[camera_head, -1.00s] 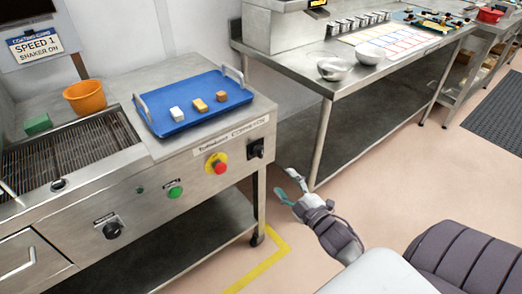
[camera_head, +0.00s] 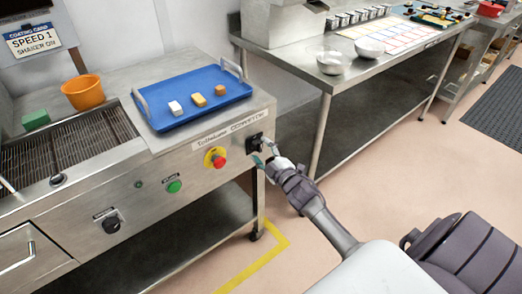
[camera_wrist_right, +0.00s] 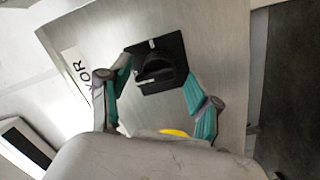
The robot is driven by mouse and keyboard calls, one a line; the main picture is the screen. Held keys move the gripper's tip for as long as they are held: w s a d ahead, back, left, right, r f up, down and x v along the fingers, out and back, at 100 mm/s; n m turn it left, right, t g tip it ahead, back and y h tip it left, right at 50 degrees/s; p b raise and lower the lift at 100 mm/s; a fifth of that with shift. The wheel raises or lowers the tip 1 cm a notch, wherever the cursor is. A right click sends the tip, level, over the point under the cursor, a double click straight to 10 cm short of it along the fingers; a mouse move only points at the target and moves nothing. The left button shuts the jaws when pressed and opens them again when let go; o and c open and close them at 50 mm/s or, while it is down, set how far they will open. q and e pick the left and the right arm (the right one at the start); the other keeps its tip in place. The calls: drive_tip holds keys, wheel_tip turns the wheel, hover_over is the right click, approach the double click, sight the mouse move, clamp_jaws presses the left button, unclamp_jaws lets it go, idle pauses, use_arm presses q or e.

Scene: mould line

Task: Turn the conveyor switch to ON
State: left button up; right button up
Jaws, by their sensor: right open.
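The conveyor switch (camera_head: 254,142) is a black rotary knob on a black square plate at the right end of the machine's front panel. In the right wrist view the knob (camera_wrist_right: 154,68) is between and just beyond the two teal fingertips, with a small light mark on its plate. My right gripper (camera_head: 264,153) is open in front of the switch; in the right wrist view its fingers (camera_wrist_right: 157,95) are spread on either side of the plate. I cannot tell whether a finger touches the plate. My left gripper is not in view.
A red emergency button (camera_head: 218,161) on yellow, a green button (camera_head: 174,186) and another black knob (camera_head: 111,225) sit left on the panel. A blue tray (camera_head: 195,98) with three small blocks is on top. A steel table (camera_head: 330,90) stands to the right.

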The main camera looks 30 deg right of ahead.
drive_tip(key=shift+w, duration=0.35)
